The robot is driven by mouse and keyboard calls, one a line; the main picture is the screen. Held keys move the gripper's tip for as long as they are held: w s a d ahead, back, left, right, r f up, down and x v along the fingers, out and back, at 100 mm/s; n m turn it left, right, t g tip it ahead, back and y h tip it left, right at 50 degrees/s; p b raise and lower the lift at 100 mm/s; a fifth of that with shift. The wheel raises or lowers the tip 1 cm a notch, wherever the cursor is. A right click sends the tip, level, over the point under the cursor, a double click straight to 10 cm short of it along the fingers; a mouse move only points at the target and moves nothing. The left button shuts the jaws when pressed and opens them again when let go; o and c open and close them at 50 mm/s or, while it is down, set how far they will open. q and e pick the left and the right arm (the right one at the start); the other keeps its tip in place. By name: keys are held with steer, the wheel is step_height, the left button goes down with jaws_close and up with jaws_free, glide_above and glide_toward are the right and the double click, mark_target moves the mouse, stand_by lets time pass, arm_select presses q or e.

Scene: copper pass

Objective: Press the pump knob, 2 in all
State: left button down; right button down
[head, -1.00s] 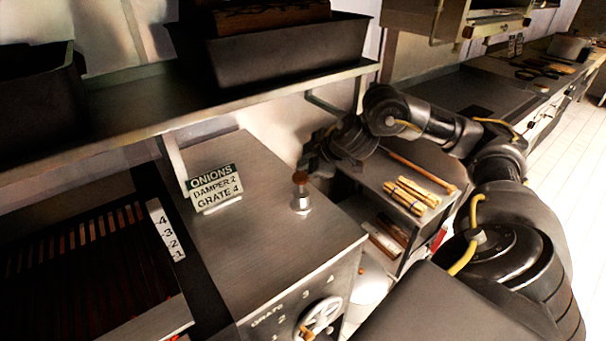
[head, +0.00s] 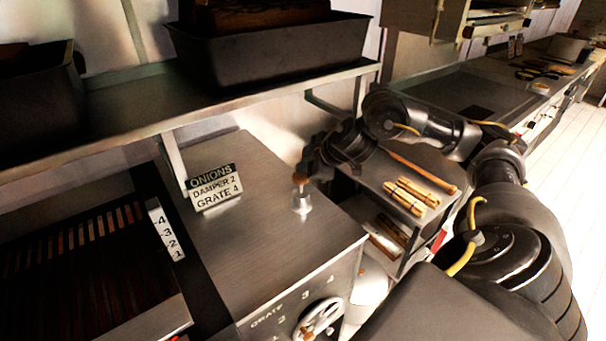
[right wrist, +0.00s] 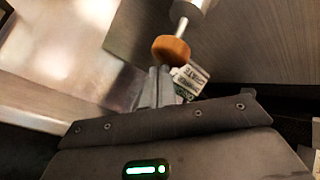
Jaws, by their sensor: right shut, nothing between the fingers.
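The pump knob (head: 299,182) is a small brown wooden knob on a thin metal stem. It rises from a silver collar (head: 301,204) on the steel counter top. My right gripper (head: 308,170) is at the knob, just above and to its right in the head view, and partly covers its top. In the right wrist view the shut, empty fingers (right wrist: 158,86) point at the knob (right wrist: 171,50), which shows right at their tips. I cannot tell whether they touch. My left gripper is not in view.
A sign (head: 214,187) reading onions, damper 2, grate 4 stands left of the knob. A shelf with black bins (head: 270,50) overhangs behind. The grill (head: 90,250) is at left, a handwheel (head: 320,318) at the front, and a side shelf with wooden-looking rolls (head: 410,198) at right.

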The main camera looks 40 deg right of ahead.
mark_target(304, 176)
steer(key=shift+f+b, duration=1.05)
steer(key=shift+f, duration=0.6)
stand_by(0.9)
steer(key=shift+r, duration=0.1)
stand_by(0.4)
steer(key=shift+r+p, duration=2)
steer(key=shift+p, duration=0.35)
step_height(304, 176, up, 5)
steer(key=p, duration=0.5)
steer(key=shift+r+p, duration=0.1)
steer(key=shift+p, duration=0.2)
steer(key=shift+f, duration=0.2)
stand_by(0.8)
